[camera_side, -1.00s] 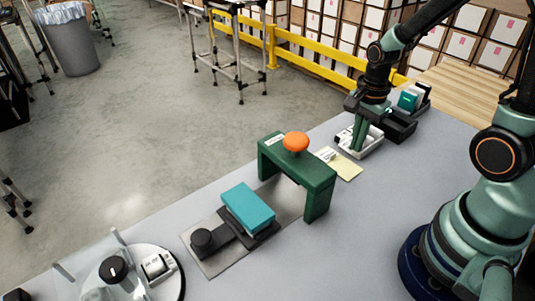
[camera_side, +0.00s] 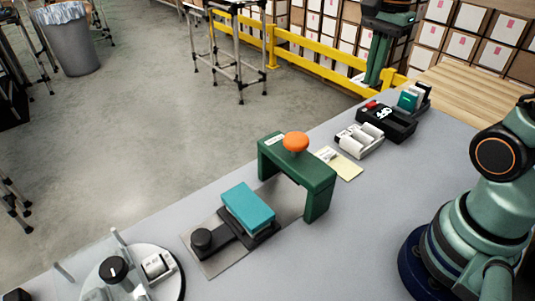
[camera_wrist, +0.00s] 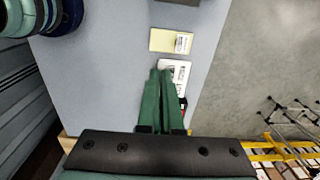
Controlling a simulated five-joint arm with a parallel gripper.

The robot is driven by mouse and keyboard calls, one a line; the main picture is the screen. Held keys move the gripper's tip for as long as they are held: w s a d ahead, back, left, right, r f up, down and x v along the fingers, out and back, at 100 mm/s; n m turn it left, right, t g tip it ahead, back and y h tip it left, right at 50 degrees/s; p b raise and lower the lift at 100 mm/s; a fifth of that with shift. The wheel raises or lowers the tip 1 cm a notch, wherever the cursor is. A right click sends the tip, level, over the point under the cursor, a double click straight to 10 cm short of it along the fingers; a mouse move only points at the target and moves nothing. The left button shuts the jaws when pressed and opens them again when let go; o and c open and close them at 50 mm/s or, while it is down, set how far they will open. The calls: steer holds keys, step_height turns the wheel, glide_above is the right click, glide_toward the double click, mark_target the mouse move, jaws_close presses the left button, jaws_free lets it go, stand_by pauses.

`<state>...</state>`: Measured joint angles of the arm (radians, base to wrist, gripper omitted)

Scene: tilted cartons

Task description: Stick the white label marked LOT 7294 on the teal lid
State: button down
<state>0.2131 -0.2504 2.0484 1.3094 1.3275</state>
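The teal lid (camera_side: 248,205) is the flat top of a block seated in a dark holder on a grey plate, left of the green arch. No label shows on it. A pale yellow card (camera_side: 345,166) bears a small white label (camera_side: 327,155); the card (camera_wrist: 162,40) and label (camera_wrist: 183,43) also show in the wrist view. The print is too small to read.
A green arch (camera_side: 320,185) with an orange knob (camera_side: 295,142) stands beside the lid. A white tray of rolls (camera_side: 360,141), a black tray (camera_side: 387,123) and a bin with a teal item (camera_side: 408,100) line the far end. A round turntable (camera_side: 130,278) is front left.

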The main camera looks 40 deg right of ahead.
steer(key=w+a+n, duration=0.2)
steer(key=a+n, duration=0.3)
steer(key=a, duration=0.2)
steer(key=w+a+n, duration=0.3)
steer(key=a+n, duration=0.2)
steer(key=a, duration=0.2)
steer(key=n, duration=0.8)
glide_above(257, 202)
step_height(257, 202, down, 12)
steer(key=shift+f, duration=3.5)
steer(key=shift+f, duration=0.25)
steer(key=c, duration=1)
jaws_free()
